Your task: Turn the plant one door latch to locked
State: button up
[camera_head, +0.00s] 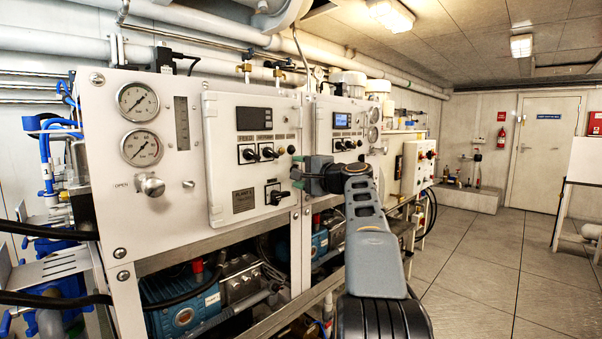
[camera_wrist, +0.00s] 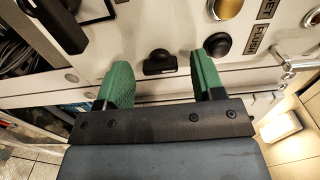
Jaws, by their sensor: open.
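The plant one door (camera_head: 222,155) is a pale panel door with a display, several black switches and a nameplate, and it looks closed. In the wrist view, a small black latch-like handle (camera_wrist: 158,63) stands on the pale panel, just beyond and between my green fingertips. It lies crosswise in the picture, and I cannot read its lock marking. My gripper (camera_wrist: 162,80) is open with nothing between its fingers. In the head view, my gripper (camera_head: 297,173) is at the right edge of the door and hides part of that edge, and I cannot make out the latch there.
A large black switch (camera_wrist: 96,10) is at upper left. A metal fitting (camera_wrist: 288,60) juts out at right. The floor (camera_head: 480,255) to the right is clear.

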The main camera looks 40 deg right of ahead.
jog(key=s+d+b, duration=0.1)
jog(key=s+d, duration=0.1)
jog(key=s, duration=1.1)
jog(key=shift+s+d, duration=0.2)
jog(key=shift+s, duration=0.05)
jog(key=shift+d, duration=0.1)
notch_tip(320, 180, down, 14)
jog(key=r+g+h+p, duration=0.1)
jog(key=g+h+p, duration=0.15)
jog(key=g, duration=0.35)
jog(key=s+a+f+n+g+p, duration=0.2)
jog(key=a+f+n+g+p, duration=0.3)
jog(key=a, duration=0.4)
jog(key=s+a+n+g+p, duration=0.1)
jog(key=s+a+n+p, duration=0.2)
jog(key=a, duration=0.3)
jog(key=s+a+n+g+p, duration=0.1)
jog(key=s+a+n+p, duration=0.2)
jog(key=a+p, duration=0.3)
jog(key=s+a+r+n+g+p, duration=0.1)
jog(key=s+a+n+p, duration=0.2)
jog(key=a, duration=0.5)
jog(key=shift+s+a+n+h+p, duration=0.25)
jog(key=shift+n+h+p, duration=0.1)
jog(key=shift+n+p, duration=0.55)
